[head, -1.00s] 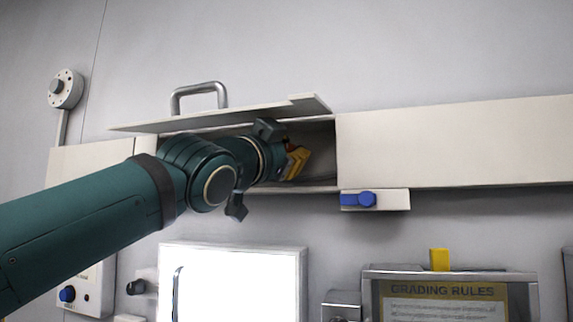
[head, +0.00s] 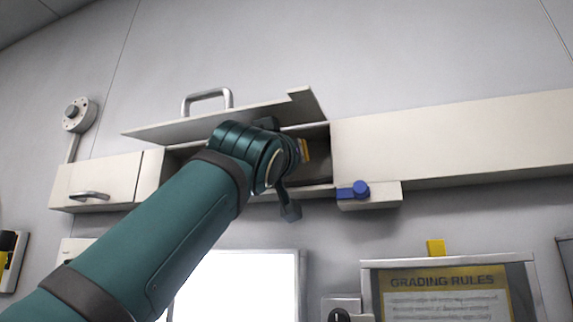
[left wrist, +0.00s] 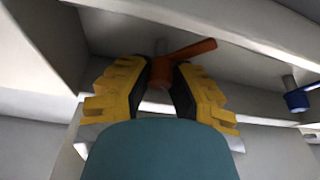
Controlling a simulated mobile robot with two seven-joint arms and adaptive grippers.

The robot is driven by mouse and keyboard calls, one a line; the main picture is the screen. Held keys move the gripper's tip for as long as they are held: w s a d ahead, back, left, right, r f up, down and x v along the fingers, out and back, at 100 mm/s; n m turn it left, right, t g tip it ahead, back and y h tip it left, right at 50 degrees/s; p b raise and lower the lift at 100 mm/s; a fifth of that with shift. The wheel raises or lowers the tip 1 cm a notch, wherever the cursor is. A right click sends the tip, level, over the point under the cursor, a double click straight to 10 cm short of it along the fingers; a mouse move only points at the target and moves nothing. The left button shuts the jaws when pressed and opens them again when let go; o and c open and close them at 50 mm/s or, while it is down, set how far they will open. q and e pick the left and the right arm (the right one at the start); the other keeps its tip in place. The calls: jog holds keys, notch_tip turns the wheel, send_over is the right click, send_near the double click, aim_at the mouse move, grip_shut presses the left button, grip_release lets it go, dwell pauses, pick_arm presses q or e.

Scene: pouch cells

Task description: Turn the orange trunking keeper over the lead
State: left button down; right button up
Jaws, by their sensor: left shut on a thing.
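The orange keeper shows in the left wrist view (left wrist: 160,73), with a round hub and an arm reaching right and slightly up. My left gripper (left wrist: 158,80) has its yellow, dark-padded fingers on both sides of the hub and is shut on it. I cannot make out the lead in either view. My right gripper is not in view.
The trunking lid (head: 230,120) with its metal handle (head: 207,97) is raised above my arm. A blue knob (head: 361,189) sits on a small block right of the opening. Below are a bright panel (head: 240,285) and a grading rules board (head: 445,295).

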pick_arm(q)
jog(key=n+y, duration=0.1)
jog(key=n, duration=0.1)
jog(key=n+y, duration=0.1)
jog(key=n, duration=0.2)
jog(key=shift+s+r+y+p, duration=0.1)
jog(key=shift+r+y+p, duration=0.1)
jog(key=shift+y+p, duration=0.15)
jog(key=shift+n+y+p, duration=0.4)
jog(key=shift+n+y, duration=0.2)
jog(key=shift+n, duration=0.85)
jog(key=shift+n+y+p, duration=0.35)
jog(key=shift+n+y, duration=0.2)
jog(key=shift+n, duration=0.9)
jog(key=c, duration=1.1)
grip_release()
jog(key=shift+o, duration=0.2)
jog(key=shift+f, duration=0.2)
